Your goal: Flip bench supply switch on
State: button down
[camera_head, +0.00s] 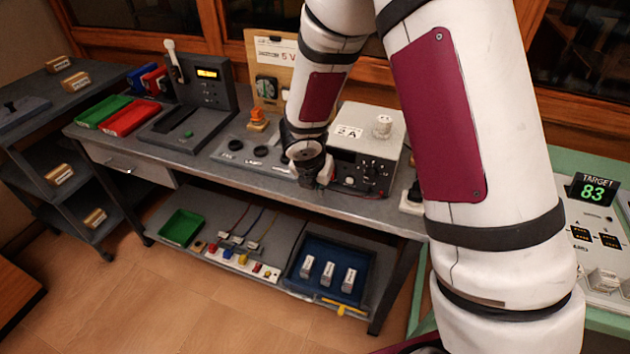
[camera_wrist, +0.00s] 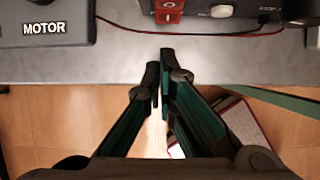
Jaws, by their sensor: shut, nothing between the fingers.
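The bench supply (camera_head: 388,128) is a pale box with a dark front panel, standing on the grey bench. In the wrist view, its lower front edge (camera_wrist: 240,8) shows at the top right. A red rocker switch (camera_wrist: 168,13) with a white O mark is at the top middle; which way it is tipped I cannot tell. My gripper (camera_wrist: 161,68) is shut and empty. Its fingertips point toward the switch, apart from it in the picture, over the bench's front edge. In the head view my gripper (camera_head: 312,178) is beside the supply's left front, its fingertips hard to make out.
The bench (camera_wrist: 215,70) has a plate labelled MOTOR (camera_wrist: 45,30) left of the switch. A dark cable (camera_wrist: 225,34) runs along the bench top by the supply. A lower shelf holds a blue tray (camera_head: 325,285) and a green bin (camera_head: 182,228). A target display (camera_head: 592,190) stands far right.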

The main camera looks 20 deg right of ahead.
jog(key=shift+w+d+f, duration=0.2)
jog(key=shift+w+d, duration=0.25)
jog(key=shift+w, duration=0.05)
jog(key=shift+w+d+f, duration=0.15)
jog(key=shift+w+d, duration=0.25)
jog(key=shift+w, duration=0.1)
jog(key=shift+w+d+f, duration=0.2)
jog(key=shift+w+f, duration=0.1)
jog(key=shift+f, duration=0.1)
jog(key=shift+r, duration=0.2)
jog(key=shift+s+r+p, duration=0.1)
jog(key=shift+r+p, duration=0.6)
jog(key=shift+p, duration=0.1)
jog(key=shift+a, duration=0.1)
